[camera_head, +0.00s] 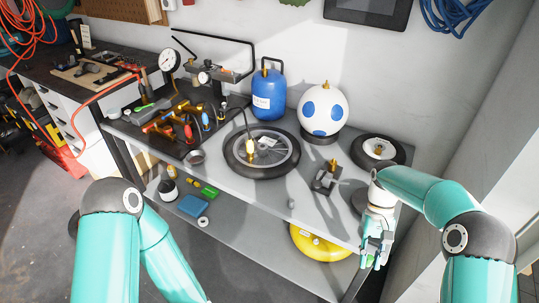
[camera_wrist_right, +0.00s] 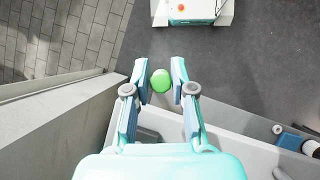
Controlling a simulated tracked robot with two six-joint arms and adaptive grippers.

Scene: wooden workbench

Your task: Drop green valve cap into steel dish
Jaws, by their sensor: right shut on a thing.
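My right gripper (camera_head: 372,258) hangs at the front right edge of the workbench (camera_head: 345,228). In the right wrist view its fingers (camera_wrist_right: 160,78) are shut on a round, bright green valve cap (camera_wrist_right: 161,80), held near the fingertips with the floor behind it. In the head view the cap is mostly hidden by the gripper. A small round metal dish (camera_head: 195,157), which looks like the steel dish, sits near the bench's front edge, left of the wheel and far left of my right gripper. My left arm shows at lower left, but its gripper is out of view.
A wheel (camera_head: 240,160) lies mid-bench, with a blue gas bottle (camera_head: 268,101) and a spotted ball (camera_head: 322,122) behind it. A small block with a brass fitting (camera_head: 325,181) and another wheel (camera_head: 397,150) stand to the right. Tools cover the dark mat (camera_head: 165,145).

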